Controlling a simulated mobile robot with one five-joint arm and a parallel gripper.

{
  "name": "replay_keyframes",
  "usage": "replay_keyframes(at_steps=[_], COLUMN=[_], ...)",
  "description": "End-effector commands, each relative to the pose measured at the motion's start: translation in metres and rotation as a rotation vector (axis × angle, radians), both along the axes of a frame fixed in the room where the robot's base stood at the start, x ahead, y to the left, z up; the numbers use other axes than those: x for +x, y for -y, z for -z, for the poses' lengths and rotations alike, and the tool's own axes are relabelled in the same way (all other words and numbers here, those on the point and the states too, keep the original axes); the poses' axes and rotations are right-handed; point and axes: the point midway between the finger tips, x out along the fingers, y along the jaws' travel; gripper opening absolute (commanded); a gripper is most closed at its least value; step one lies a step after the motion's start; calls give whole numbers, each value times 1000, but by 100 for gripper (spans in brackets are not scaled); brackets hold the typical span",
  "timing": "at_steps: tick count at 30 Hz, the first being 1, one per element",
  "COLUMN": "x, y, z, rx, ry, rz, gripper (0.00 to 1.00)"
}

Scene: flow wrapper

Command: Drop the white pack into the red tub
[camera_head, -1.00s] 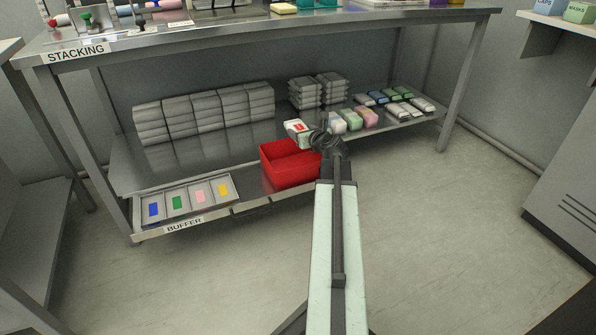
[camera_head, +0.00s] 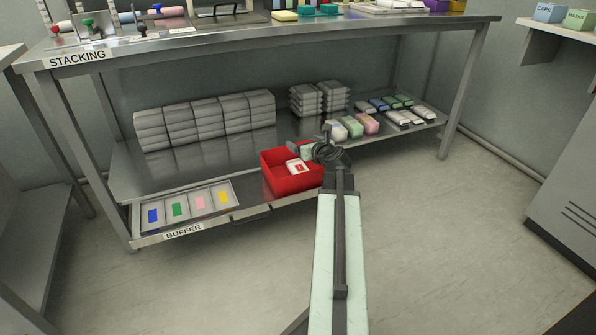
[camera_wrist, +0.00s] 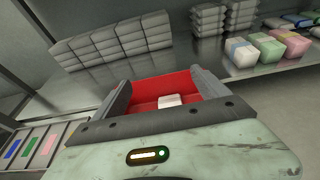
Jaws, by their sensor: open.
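The white pack (camera_head: 297,167), with a red mark on top, lies inside the red tub (camera_head: 280,186) on the lower shelf. In the wrist view the white pack (camera_wrist: 170,101) shows between my jaws, low in the red tub (camera_wrist: 148,90), partly hidden by the gripper body. My gripper (camera_wrist: 160,78) is open and empty above the tub, with its two fingers apart on either side of the pack. In the head view my arm hides part of the tub's right side.
A tray (camera_head: 186,207) with several coloured cards lies left of the tub. Grey stacked packs (camera_head: 205,120) stand behind. Pastel packs (camera_head: 353,126) and smaller packs (camera_head: 398,108) lie to the right. The upper tabletop (camera_head: 240,32) overhangs the shelf.

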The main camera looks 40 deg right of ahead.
Motion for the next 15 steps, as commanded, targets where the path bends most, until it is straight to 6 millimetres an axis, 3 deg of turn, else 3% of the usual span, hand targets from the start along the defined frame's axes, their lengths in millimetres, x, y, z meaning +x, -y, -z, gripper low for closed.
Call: replay_keyframes(at_steps=[9,15], x=[-53,-56], y=[-23,-23], z=[-20,-19], rx=[1,0], ry=[0,0], rz=[1,-1], gripper=[85,85])
